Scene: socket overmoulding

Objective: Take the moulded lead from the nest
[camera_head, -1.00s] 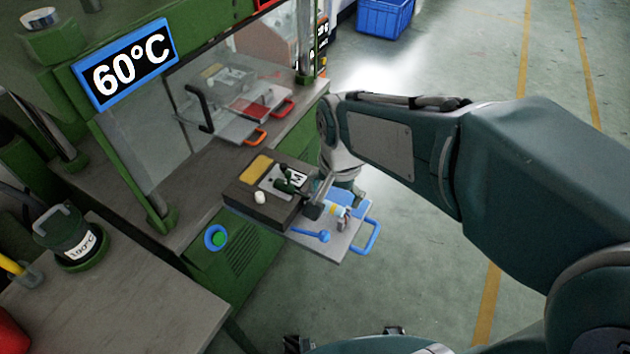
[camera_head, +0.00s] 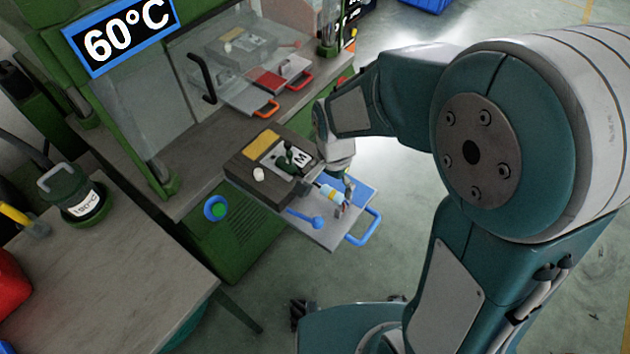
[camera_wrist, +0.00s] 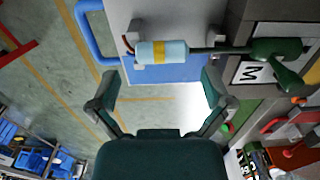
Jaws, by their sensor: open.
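The moulded lead has a dark green moulded body (camera_wrist: 276,60), a dark cable and a pale blue connector with a yellow band (camera_wrist: 162,52). Its green end (camera_head: 288,158) sits on the nest block (camera_head: 242,170) beside a white "M" plate (camera_wrist: 251,73). Its blue end (camera_head: 327,192) lies over the light tray, held at grey brackets. My gripper (camera_wrist: 157,95) is open and empty, with its fingers apart near the banded connector; I see no contact. In the head view, my wrist hides part of the space beside the nest.
The green machine with a clear guard (camera_head: 160,100) stands behind. Red- and orange-handled trays (camera_head: 268,84) lie on its bench. Open floor is to the right.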

